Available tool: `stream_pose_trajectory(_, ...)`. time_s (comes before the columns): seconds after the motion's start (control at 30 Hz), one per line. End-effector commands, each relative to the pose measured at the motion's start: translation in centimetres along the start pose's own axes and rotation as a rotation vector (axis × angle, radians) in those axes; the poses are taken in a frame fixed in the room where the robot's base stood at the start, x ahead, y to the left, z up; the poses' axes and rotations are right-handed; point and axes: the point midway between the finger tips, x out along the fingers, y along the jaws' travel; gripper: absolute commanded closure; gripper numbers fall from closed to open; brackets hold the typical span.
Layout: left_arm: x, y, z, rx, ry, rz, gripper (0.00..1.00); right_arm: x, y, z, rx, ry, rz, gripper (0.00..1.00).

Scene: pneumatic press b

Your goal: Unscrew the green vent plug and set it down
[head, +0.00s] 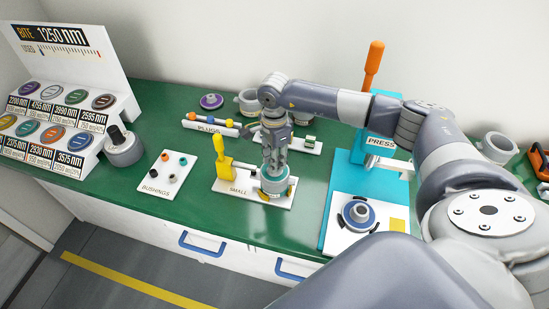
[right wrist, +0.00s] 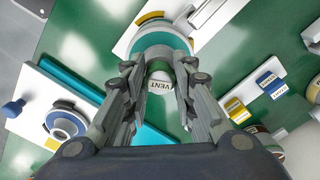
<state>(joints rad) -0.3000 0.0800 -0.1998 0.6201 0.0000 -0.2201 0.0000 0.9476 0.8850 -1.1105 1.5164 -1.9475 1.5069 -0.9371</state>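The vent plug (right wrist: 160,78), with a green band and a white VENT label, stands on a teal cylinder (right wrist: 172,40) in the right wrist view. In the head view the teal cylinder (head: 277,184) sits on the white SMALL plate (head: 236,189); the plug is hidden there by my gripper. My right gripper (head: 272,165) is directly above the cylinder. In the right wrist view its two fingers (right wrist: 162,85) stand on either side of the plug, apart, with narrow gaps seeming to show. Contact is hard to tell. My left gripper is in neither view.
A yellow upright tool (head: 221,155) stands left of the cylinder. The PLUGS rack (head: 210,126) and a white plate with a green item (head: 310,140) lie behind. The teal press (head: 330,215) stands right.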

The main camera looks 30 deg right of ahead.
Motion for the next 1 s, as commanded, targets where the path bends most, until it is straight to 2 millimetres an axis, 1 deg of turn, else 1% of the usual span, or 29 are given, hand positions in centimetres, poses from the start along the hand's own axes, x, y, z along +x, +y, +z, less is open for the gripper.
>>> stream_pose_trajectory(0.07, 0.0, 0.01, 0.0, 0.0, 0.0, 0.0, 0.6, 0.01, 0.01, 0.02, -0.011, 0.0, 0.0, 0.89)
stream_pose_trajectory(0.17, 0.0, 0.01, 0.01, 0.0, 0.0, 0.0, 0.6, 0.01, 0.03, 0.01, -0.086, 0.0, 0.0, 0.89)
stream_pose_trajectory(0.8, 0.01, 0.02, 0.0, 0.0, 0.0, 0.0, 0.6, -0.09, 0.11, -0.03, -0.939, -0.001, 0.0, 0.89)
stream_pose_trajectory(0.9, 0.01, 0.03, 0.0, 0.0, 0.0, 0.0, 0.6, -0.07, 0.13, -0.04, -1.02, -0.001, 0.001, 0.89)
stream_pose_trajectory(1.0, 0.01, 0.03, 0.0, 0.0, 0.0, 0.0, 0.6, -0.06, 0.15, -0.04, -1.051, -0.001, 0.001, 0.89)
